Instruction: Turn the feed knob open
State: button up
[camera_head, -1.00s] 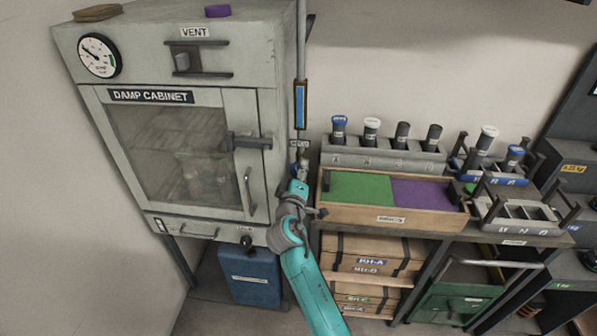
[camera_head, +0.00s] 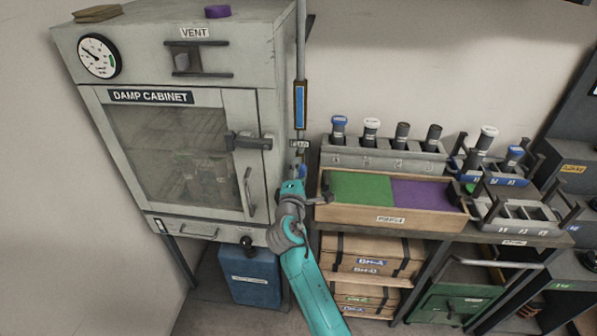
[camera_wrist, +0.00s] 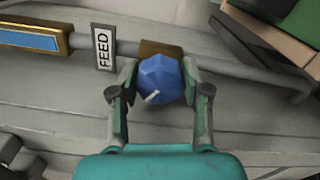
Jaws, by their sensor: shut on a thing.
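The feed knob (camera_wrist: 160,79) is a blue faceted knob with a white mark pointing down and left in the wrist view. It sits on a pipe beside a FEED label (camera_wrist: 104,48). My gripper (camera_wrist: 160,84) is shut on the knob, one finger on each side. In the head view the gripper (camera_head: 298,172) is at the pipe right of the damp cabinet (camera_head: 262,200), below the small label (camera_head: 300,144). The knob is mostly hidden there by my arm.
A brass-framed blue gauge (camera_head: 300,104) stands on the pipe above. A wooden tray (camera_head: 350,214) with green and purple sections lies close on the right. The cabinet's door handle (camera_head: 249,192) is close on the left.

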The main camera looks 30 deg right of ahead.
dwell(0.4)
jog(key=o, duration=0.9)
jog(key=shift+a, duration=0.1)
jog(key=v, duration=1.2)
jog(key=shift+f, duration=0.15)
